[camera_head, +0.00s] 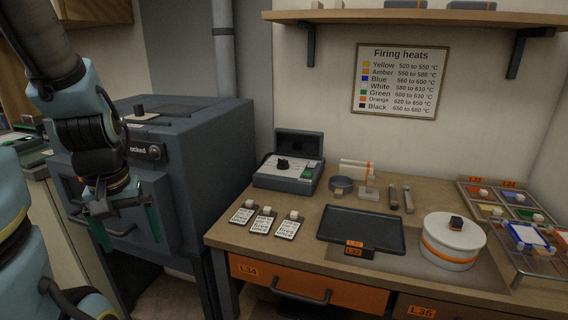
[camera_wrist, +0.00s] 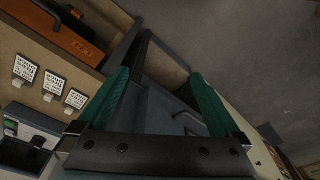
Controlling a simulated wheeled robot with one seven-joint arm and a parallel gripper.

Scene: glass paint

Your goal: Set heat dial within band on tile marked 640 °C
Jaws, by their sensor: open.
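The heat dial (camera_head: 283,163) is a black knob on the face of a grey control box (camera_head: 291,185) with a raised back lid, at the bench's back left. Its setting is too small to read. The box also shows at the lower left of the wrist view (camera_wrist: 30,138). Three white tags with knobs, a left tag (camera_head: 242,213), a middle tag (camera_head: 262,221) and a right tag (camera_head: 288,227), lie in front of it. Their print is unreadable, so I cannot tell which says 640 °C. My gripper (camera_head: 127,230) is open and empty, in front of the kiln, left of the bench.
A "Firing heats" chart (camera_head: 400,82) hangs on the wall; its orange row seems to read 620 to 650 °C. The blue-grey kiln (camera_head: 185,150) stands left of the bench. A black tray (camera_head: 360,228), a white round pot (camera_head: 453,243) and a glass rack (camera_head: 515,215) occupy the bench's right.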

